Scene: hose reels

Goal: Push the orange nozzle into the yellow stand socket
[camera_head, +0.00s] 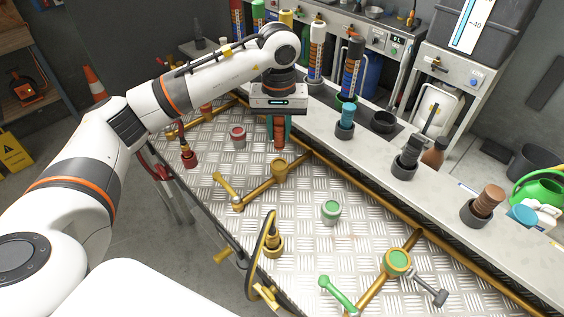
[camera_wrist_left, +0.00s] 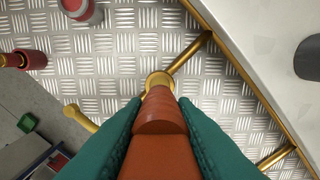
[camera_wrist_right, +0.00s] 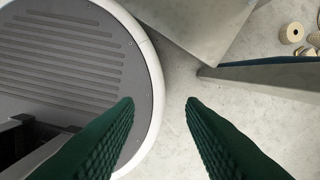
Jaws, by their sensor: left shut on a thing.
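My left gripper (camera_head: 280,142) is shut on the orange nozzle (camera_head: 279,132) and holds it upright above the metal table. In the left wrist view the nozzle (camera_wrist_left: 159,130) points away between the green fingers, its narrow end over the yellow stand socket (camera_wrist_left: 160,78). In the head view this socket (camera_head: 279,168) sits just below the nozzle, with a small gap between them. The inside of the socket is mostly hidden by the nozzle.
A red-topped socket (camera_head: 238,136) and a red nozzle (camera_head: 189,156) stand left of the yellow socket. A green socket (camera_head: 331,211), a brass nozzle (camera_head: 273,240) with a black hose and a green-ringed valve (camera_head: 397,262) stand nearer. A grey ledge (camera_head: 440,190) runs along the right.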

